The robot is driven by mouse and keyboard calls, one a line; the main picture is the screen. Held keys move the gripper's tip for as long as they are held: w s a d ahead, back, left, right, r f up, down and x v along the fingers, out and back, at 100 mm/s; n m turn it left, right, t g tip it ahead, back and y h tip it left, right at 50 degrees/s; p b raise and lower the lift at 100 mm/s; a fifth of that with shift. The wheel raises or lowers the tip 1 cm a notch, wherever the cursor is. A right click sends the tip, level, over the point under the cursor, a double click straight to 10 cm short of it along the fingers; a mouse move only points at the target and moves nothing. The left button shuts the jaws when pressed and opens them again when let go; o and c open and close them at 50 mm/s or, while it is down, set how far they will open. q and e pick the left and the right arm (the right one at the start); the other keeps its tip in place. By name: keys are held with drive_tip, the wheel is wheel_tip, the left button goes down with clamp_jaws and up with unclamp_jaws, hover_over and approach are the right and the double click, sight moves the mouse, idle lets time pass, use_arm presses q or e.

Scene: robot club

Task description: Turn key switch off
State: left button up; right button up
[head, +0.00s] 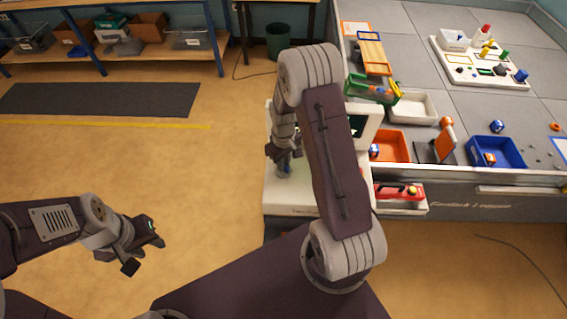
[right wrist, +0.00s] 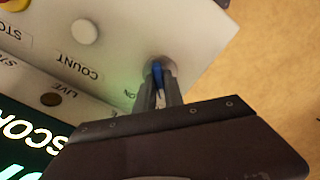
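The key switch, with its blue key (right wrist: 157,73), sits on the white panel (right wrist: 120,30) in the right wrist view, near a label that seems to read ON. My right gripper (right wrist: 161,88) has its two fingers close on either side of the key and appears shut on it. The fingers partly hide the key and its collar. In the head view my right gripper (head: 285,160) is low over the white console (head: 290,195), with my right arm hiding part of it. My left gripper (head: 146,252) is open and empty over the floor.
A round white COUNT button (right wrist: 85,32) and a lit display (right wrist: 25,140) are near the key. A grey table (head: 430,100) with blue bin (head: 510,150) and orange trays stands right of the console. A shelf (head: 120,55) is at the back left; open floor lies between.

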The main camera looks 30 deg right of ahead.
drive_tip(key=o, duration=0.4)
wheel_tip(320, 180, up, 9)
drive_tip(key=shift+r+b, duration=0.1)
drive_tip(key=shift+b, duration=0.75)
drive_tip(key=shift+w, duration=0.1)
